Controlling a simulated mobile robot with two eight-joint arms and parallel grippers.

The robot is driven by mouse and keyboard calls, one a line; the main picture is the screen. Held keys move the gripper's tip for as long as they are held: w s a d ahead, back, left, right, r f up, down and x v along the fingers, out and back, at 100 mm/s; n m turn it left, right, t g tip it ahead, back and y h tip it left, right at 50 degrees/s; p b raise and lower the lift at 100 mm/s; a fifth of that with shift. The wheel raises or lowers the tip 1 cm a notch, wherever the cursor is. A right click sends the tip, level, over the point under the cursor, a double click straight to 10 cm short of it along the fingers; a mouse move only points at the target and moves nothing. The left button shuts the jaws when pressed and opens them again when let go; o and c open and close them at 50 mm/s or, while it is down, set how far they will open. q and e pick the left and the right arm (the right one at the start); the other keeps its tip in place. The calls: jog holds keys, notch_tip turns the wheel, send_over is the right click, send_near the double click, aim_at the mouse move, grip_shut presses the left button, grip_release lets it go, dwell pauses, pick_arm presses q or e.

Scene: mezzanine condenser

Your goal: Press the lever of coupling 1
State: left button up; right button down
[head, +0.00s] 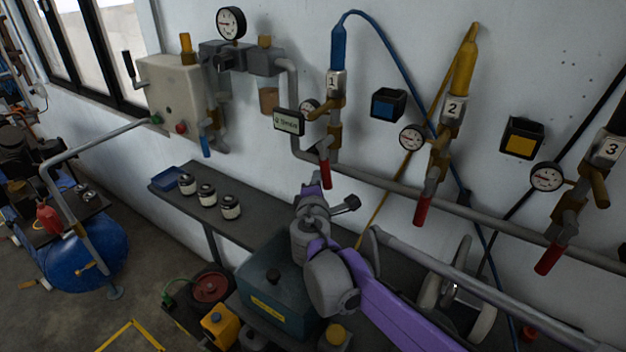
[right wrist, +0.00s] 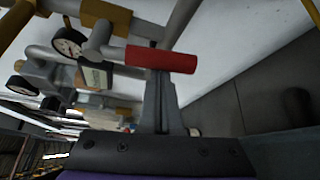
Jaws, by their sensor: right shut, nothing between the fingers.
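Coupling 1 (head: 333,108) hangs on the wall pipe, with a "1" tag and a blue hose at its top. Its red lever (head: 326,173) points down, just above my right wrist. In the right wrist view the red lever (right wrist: 160,58) lies across the picture, right at the tips of my right gripper (right wrist: 161,88). The gripper is shut and empty. Whether the tips touch the lever, I cannot tell. In the head view the purple right arm comes from the lower right, and the fingertips are hard to make out. My left gripper is out of view.
Coupling 2 (head: 449,120) and coupling 3 (head: 597,165) hang to the right with red levers. A gauge (head: 309,107) and small display (head: 289,122) sit beside coupling 1. A dark shelf (head: 243,238) with several jars and a teal box (head: 270,302) lie below.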

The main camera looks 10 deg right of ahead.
jog(key=shift+s+d+r+n+g, duration=0.1)
jog(key=shift+s+d+n+g, duration=0.35)
jog(key=shift+n, duration=0.15)
jog(key=shift+s+d+r+n+g+b, duration=0.2)
jog(key=shift+s+d+n+g+b, duration=0.2)
jog(key=shift+n, duration=0.2)
jog(key=s+d+r+n+g+h+p, duration=0.2)
jog(key=s+d+r+n+g+h, duration=0.1)
jog(key=r+n+g, duration=0.2)
jog(key=shift+d+r+n, duration=0.15)
jog(key=shift+r+n, duration=0.35)
jog(key=shift+n, duration=0.2)
jog(key=shift+s, duration=0.1)
